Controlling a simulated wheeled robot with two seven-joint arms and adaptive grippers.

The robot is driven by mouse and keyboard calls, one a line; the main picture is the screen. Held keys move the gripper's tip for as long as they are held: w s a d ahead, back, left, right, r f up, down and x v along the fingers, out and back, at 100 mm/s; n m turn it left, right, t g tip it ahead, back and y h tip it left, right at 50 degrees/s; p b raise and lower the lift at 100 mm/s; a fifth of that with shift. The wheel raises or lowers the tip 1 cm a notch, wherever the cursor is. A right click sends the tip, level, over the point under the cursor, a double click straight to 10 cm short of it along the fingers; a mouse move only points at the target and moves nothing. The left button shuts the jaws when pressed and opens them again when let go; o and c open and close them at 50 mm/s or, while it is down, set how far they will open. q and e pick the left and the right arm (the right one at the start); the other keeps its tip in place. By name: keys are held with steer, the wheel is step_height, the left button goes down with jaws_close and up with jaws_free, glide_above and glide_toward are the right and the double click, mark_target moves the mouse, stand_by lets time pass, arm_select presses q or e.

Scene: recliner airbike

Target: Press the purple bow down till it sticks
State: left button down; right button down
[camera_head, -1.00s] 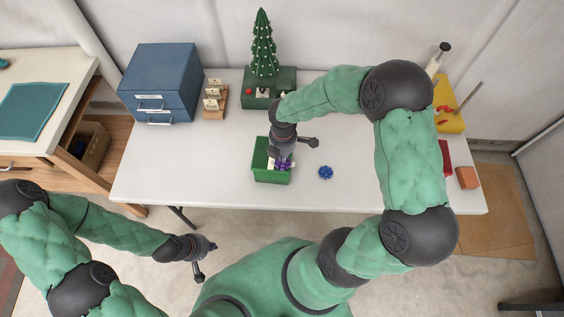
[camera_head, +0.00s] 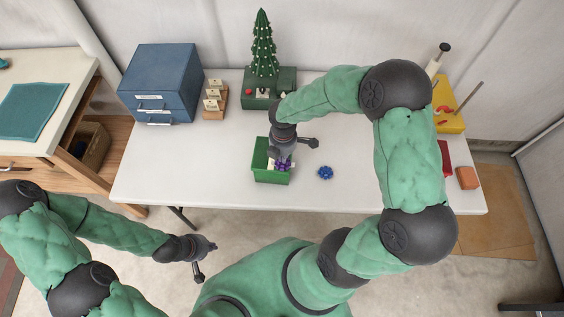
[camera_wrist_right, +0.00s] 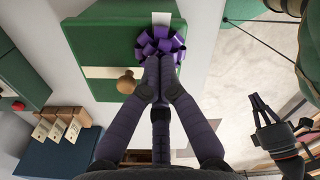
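The purple bow (camera_wrist_right: 160,46) sits on a green box with a white ribbon strip (camera_wrist_right: 105,72), which also shows in the head view (camera_head: 259,160). My right gripper (camera_wrist_right: 155,78) is shut, with its fingertips together at the near edge of the bow. They overlap the bow in the wrist view, and I cannot tell how firmly they touch it. In the head view the bow (camera_head: 283,165) is partly hidden under my right gripper (camera_head: 277,157). My left gripper (camera_head: 209,247) hangs off the table's front edge, away from the box. Its fingers are too small to read.
A blue bow (camera_head: 325,172) lies on the white table (camera_head: 220,160) right of the box. A small tree (camera_head: 263,50) on a green base, a blue drawer box (camera_head: 160,80) and a card holder (camera_head: 215,102) stand behind. An orange block (camera_head: 467,178) lies far right.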

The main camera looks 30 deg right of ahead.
steer(key=shift+s, duration=0.15)
stand_by(0.3)
steer(key=shift+r+p, duration=3.05)
steer(key=shift+r, duration=0.5)
steer(key=shift+f, duration=0.1)
steer(key=s+a+f+m+y+b, duration=0.1)
steer(key=a+f+m+b, duration=0.1)
steer(key=f, duration=0.3)
steer(key=s+a+f+m+y+b, duration=0.1)
steer(key=a+f+m, duration=0.3)
steer(key=a+f, duration=0.1)
steer(key=s+a+f+m+y+b, duration=0.1)
steer(key=s+a+f+m+b, duration=0.1)
steer(key=f, duration=0.3)
steer(key=shift+s+a+m+y+b, duration=0.1)
steer(key=shift+a+m+y+b, duration=0.2)
steer(key=shift+a+m, duration=0.55)
steer(key=s+a+f+m+b, duration=0.4)
steer(key=s+f+m, duration=0.2)
steer(key=f+m, duration=0.4)
steer(key=shift+s+f, duration=0.35)
steer(key=shift+s, duration=0.05)
steer(key=shift+d+m, duration=0.1)
steer(key=shift+m, duration=0.15)
